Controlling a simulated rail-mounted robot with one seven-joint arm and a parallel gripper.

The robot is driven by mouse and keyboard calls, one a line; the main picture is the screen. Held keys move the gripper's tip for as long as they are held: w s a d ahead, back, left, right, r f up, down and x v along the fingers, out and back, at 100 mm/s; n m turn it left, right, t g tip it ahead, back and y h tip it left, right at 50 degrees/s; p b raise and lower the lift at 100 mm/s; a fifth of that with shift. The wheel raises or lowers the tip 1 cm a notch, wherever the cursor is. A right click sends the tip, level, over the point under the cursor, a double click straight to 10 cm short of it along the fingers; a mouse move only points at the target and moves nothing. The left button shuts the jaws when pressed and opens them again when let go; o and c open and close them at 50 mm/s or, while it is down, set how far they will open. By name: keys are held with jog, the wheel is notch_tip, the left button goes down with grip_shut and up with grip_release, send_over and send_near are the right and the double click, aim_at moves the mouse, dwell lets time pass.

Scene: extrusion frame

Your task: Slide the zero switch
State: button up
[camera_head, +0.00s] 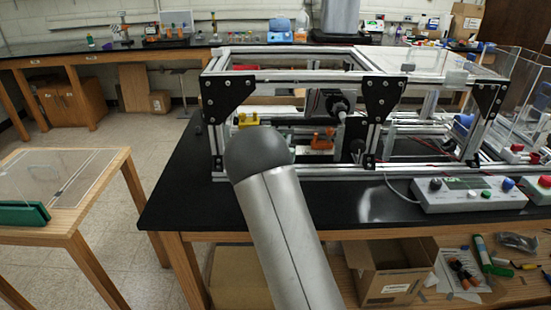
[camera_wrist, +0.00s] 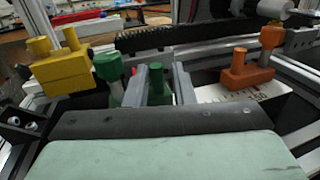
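In the wrist view, my gripper (camera_wrist: 161,84) shows two grey fingers with a gap between them. A green piece (camera_wrist: 157,84) with an upright peg shows in that gap; whether the fingers touch it is unclear. Another green peg (camera_wrist: 110,70) stands just left of the fingers. A yellow block (camera_wrist: 62,72) with two pegs is farther left. An orange block (camera_wrist: 249,68) with two pegs sits right, by a white scale (camera_wrist: 230,93). No part is clearly labelled as the zero switch. In the head view my arm hides the gripper.
The aluminium frame (camera_head: 290,75) with black corner plates stands on the black table (camera_head: 365,208). A white control box (camera_head: 468,197) with a display and knobs sits at the front right. A dark toothed bar (camera_wrist: 180,37) runs behind the blocks.

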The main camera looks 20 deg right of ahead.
jog(key=b+v, duration=0.2)
jog(key=v, duration=1.2)
jog(key=shift+s, duration=0.25)
jog(key=s+d+m+g, duration=0.3)
jog(key=s+m+g, duration=0.4)
jog(key=s, duration=0.4)
jog(key=s+d+m+g, duration=0.3)
jog(key=s+m+g, duration=0.2)
jog(key=s+m, duration=0.5)
jog(key=s+a+f+m+g+y+p, duration=0.1)
jog(key=s+a+f+m+g+y, duration=0.1)
jog(key=s+a+m+y, duration=0.8)
jog(key=s+a+f+m, duration=0.1)
jog(key=s+a, duration=0.4)
jog(key=a, duration=0.2)
jog(key=shift+s+m+y, duration=0.3)
